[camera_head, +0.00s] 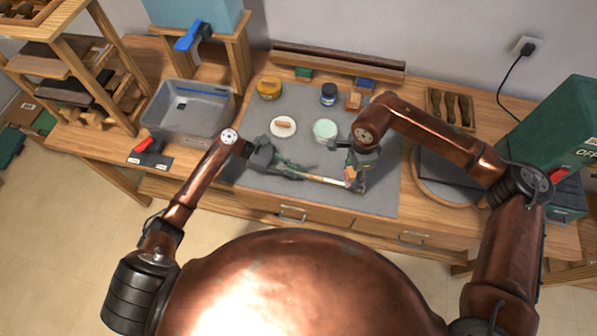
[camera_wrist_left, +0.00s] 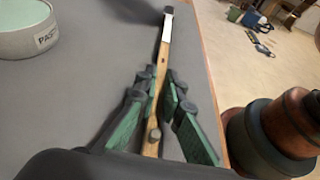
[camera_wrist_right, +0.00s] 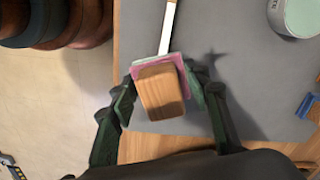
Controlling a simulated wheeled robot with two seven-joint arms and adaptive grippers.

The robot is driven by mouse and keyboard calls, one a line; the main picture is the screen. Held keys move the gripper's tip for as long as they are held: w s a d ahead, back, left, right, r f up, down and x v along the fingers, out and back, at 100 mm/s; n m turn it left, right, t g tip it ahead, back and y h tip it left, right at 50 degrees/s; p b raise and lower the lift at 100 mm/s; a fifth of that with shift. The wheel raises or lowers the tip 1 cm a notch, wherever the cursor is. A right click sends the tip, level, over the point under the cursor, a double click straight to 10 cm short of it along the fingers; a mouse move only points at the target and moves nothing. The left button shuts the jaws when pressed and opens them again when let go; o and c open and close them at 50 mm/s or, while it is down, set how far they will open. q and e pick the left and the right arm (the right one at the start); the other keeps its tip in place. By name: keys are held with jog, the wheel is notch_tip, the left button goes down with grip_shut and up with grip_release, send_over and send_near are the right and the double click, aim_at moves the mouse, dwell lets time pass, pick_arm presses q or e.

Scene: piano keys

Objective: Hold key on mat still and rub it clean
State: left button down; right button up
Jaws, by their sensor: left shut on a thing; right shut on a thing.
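A long piano key (camera_head: 322,180) with a wooden shaft and a white part lies along the front of the grey mat (camera_head: 300,203). My left gripper (camera_wrist_left: 163,84) is shut on its wooden shaft, which also shows in the left wrist view (camera_wrist_left: 162,62). The white part (camera_wrist_left: 167,26) points away from that gripper. My right gripper (camera_wrist_right: 163,82) is shut on a wooden block (camera_wrist_right: 161,92) with a pink pad (camera_wrist_right: 152,64) under it, at the key's white end (camera_wrist_right: 168,28). The block hides that end, so I cannot tell exactly how the pad meets the key.
A pale green paste tin (camera_head: 325,130) and a white dish (camera_head: 283,127) with a small brown piece stand behind the key. A grey tub (camera_head: 190,112) is left; a key tray (camera_head: 450,108) is right.

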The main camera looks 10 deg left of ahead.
aim_at(363, 189)
jog(key=shift+f, duration=1.85)
jog(key=shift+f, duration=0.65)
jog(key=shift+d, duration=0.1)
jog(key=shift+d+r, duration=0.1)
jog(key=shift+d, duration=1.1)
jog(key=shift+s+d, duration=0.1)
jog(key=shift+d, duration=1.15)
jog(key=shift+a, duration=0.1)
